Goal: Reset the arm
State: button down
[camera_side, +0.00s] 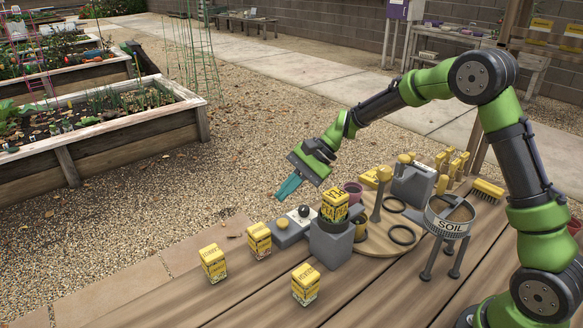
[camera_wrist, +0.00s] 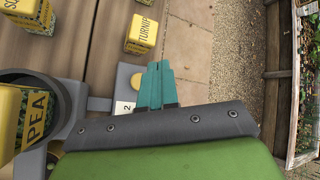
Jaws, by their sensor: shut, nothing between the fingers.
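My gripper (camera_side: 289,187) has teal fingers and is shut and empty. In the side view it hangs in the air at the end of my green arm, above and behind the table's far edge, apart from everything. In the wrist view the teal fingers (camera_wrist: 156,86) lie together, pointing up the picture toward a yellow turnip box (camera_wrist: 142,33). The wooden table (camera_side: 400,296) holds the tools and boxes.
Yellow seed boxes stand on the table: one (camera_side: 213,262) left, one (camera_side: 259,240) beside it, one (camera_side: 305,284) in front, and one (camera_side: 335,204) in a grey holder (camera_side: 331,246). A raised bed (camera_side: 90,145) lies beyond gravel.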

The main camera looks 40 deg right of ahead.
jog(key=s+d+r+n+t+h, duration=0.1)
jog(key=s+d+r+n+h, duration=0.1)
jog(key=s, duration=0.6)
jog(key=s+d+r+n+t+h, duration=0.1)
jog(key=s+r+n+t+h, duration=0.1)
jog(key=s+r, duration=0.4)
jog(key=s+d+r+n+t+h, duration=0.1)
jog(key=s+r+n, duration=0.3)
jog(key=s, duration=0.8)
jog(key=shift+d+r+n+h, duration=0.3)
jog(key=shift+d+r+h, duration=0.1)
jog(key=shift+d+h, duration=0.45)
jog(key=shift+a, duration=0.1)
